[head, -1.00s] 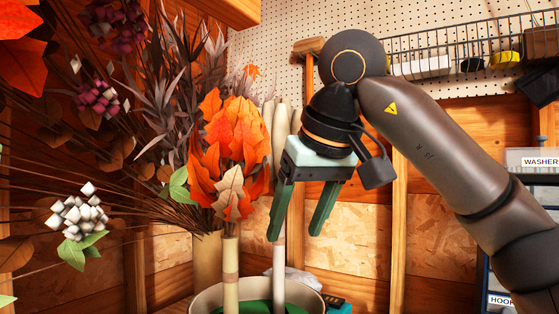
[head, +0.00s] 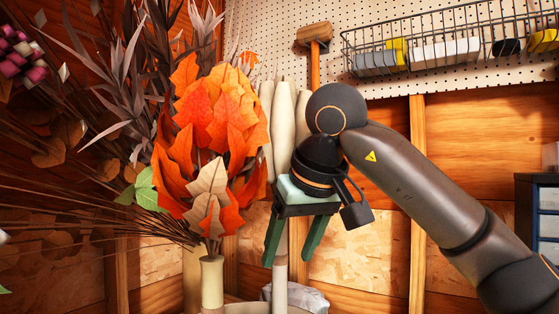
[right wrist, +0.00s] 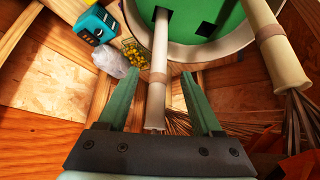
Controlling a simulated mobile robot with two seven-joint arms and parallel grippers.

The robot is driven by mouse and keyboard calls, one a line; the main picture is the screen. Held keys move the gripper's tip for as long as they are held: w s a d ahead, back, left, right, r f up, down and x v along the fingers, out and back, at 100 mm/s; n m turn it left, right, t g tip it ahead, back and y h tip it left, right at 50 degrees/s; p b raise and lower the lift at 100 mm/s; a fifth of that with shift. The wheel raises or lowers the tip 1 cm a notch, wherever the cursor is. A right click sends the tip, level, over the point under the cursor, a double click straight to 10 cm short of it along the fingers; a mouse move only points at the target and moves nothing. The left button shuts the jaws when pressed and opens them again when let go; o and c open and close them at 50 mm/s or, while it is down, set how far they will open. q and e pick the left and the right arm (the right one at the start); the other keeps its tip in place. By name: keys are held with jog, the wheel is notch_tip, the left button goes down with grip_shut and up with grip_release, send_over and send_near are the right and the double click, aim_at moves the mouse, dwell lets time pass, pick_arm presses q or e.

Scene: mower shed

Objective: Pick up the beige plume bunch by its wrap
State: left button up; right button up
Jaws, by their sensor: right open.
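The beige plume bunch (head: 284,115) stands upright, its pale plumes showing behind my right wrist in the head view. Its pale wrap (head: 281,273) shows between the fingers below. In the right wrist view the wrap (right wrist: 156,100) and thinner stem run between the two green fingers. My right gripper (head: 289,262) is open and points down, with one finger on each side of the wrap in the picture; it also shows open in the right wrist view (right wrist: 162,74). I cannot tell whether either finger touches. The gripper hides the middle of the bunch. My left gripper is not in view.
An orange leaf bunch (head: 213,125) with a beige wrap (right wrist: 275,55) stands close to the left. The pot rim (right wrist: 186,50) surrounds a green insert (right wrist: 200,14). A whitish bag (right wrist: 116,61) and teal tool (right wrist: 97,25) lie beside it. A wire basket (head: 450,55) hangs behind.

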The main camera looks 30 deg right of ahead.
aim_at(283, 272)
jog(key=shift+x, duration=3.1)
jog(key=shift+d+r, duration=0.1)
jog(key=shift+c, duration=0.4)
grip_shut()
